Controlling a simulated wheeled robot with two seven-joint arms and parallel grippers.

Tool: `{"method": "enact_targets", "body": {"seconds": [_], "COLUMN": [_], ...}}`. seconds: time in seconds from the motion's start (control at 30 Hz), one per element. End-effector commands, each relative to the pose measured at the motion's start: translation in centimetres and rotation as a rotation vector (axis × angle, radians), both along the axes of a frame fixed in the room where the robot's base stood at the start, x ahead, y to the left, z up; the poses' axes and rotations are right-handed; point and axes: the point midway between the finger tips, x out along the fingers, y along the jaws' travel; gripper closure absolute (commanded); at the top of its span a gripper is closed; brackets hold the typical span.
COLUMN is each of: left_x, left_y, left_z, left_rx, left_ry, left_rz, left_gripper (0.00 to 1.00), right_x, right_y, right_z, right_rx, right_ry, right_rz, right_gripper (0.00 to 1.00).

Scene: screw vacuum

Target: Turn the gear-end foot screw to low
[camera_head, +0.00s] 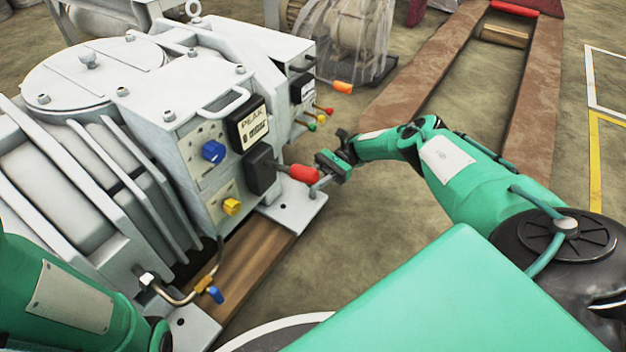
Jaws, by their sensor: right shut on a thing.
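The grey vacuum pump (185,95) stands on the left, with a metal foot plate (300,208) at its near right corner. A grey foot screw (318,186) rises by the outer edge of this plate. My right gripper (324,176) is at the top of the screw, shut on it; the fingers hide the grip itself. A red handle (299,173) sticks out from the pump just left of the gripper. I cannot tell whether they touch. My left arm shows at the lower left, but its gripper is outside the picture.
The pump front carries a blue knob (213,152), a yellow knob (232,207) and a PEAK display (254,126). A wooden beam (245,262) lies under the pump. A brown pallet-truck fork (425,65) lies behind my right arm. Floor right of the foot plate is clear.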

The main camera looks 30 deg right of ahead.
Motion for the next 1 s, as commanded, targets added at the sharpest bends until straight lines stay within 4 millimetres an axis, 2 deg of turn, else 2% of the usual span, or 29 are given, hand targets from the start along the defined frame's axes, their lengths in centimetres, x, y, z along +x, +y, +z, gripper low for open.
{"method": "enact_targets", "body": {"seconds": [0.37,0.93,0.97,1.0], "left_x": [-0.02,-0.03,-0.02,-0.03], "left_y": [-0.04,-0.04,-0.04,-0.04], "left_z": [0.05,0.07,0.07,0.08], "left_rx": [0.001,0.000,0.000,0.000], "left_ry": [-0.001,-0.001,-0.001,-0.001], "left_rz": [-0.001,-0.002,-0.001,-0.002], "left_gripper": [0.43,0.43,0.43,0.43], "right_x": [-0.05,-0.13,-0.13,-0.13], "right_y": [0.18,0.30,0.30,0.29], "right_z": [-0.01,-0.05,-0.06,-0.06], "right_rx": [0.005,0.007,0.007,0.007], "right_ry": [0.000,0.001,0.001,0.001], "right_rz": [0.091,0.108,0.108,0.108], "right_gripper": [0.88,0.88,0.59,0.51]}}
